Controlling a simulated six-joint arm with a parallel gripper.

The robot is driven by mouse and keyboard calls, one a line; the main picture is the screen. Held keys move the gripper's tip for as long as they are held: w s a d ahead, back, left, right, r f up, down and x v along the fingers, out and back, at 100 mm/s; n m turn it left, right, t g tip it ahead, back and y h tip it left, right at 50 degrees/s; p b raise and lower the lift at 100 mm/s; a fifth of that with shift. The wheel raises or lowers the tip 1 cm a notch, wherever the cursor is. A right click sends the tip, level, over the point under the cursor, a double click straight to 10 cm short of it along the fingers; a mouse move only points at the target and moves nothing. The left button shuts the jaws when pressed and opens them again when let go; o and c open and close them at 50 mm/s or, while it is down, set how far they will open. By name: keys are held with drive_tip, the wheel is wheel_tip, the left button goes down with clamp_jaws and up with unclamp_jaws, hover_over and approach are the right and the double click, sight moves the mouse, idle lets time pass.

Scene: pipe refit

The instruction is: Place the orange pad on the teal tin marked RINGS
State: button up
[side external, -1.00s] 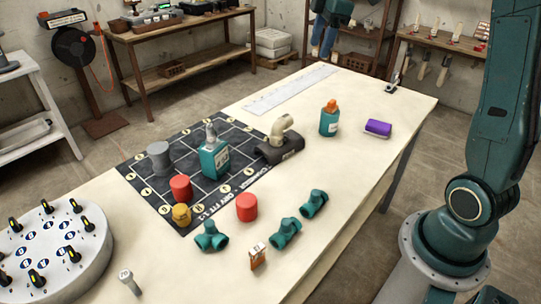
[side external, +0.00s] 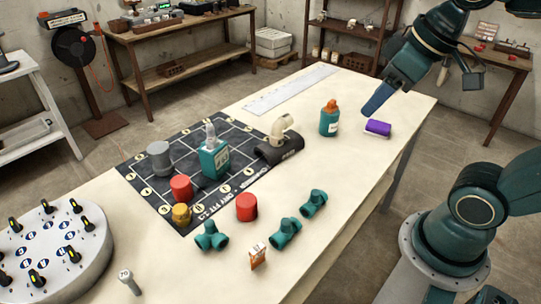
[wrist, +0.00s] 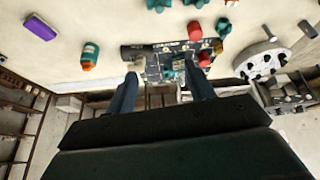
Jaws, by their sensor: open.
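I cannot make out an orange pad or a teal tin with the word RINGS in either view. Orange shows on a small orange and white box (side external: 258,257) near the front edge and on the cap of a teal bottle (side external: 329,122) at the back. A second teal bottle (side external: 215,160), with a grey top and a label too small to read, stands on the black mat (side external: 140,170). My gripper (side external: 371,107) is in the air above the far end of the table, by the purple block (side external: 378,128). In the wrist view my gripper (wrist: 163,78) has its fingers apart with nothing between them.
Red caps (side external: 247,207), a yellow cap (side external: 181,215), a grey cylinder (side external: 160,158) and a beige elbow on a black saddle (side external: 279,150) crowd the middle. Several teal fittings (side external: 285,232) line the front. A round white stand (side external: 50,255) is at left. The far right is mostly clear.

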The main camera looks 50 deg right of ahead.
drive_tip(key=s+f, duration=0.1)
drive_tip(key=s+f+m, duration=0.1)
drive_tip(key=s, duration=0.1)
drive_tip(key=shift+a, duration=0.1)
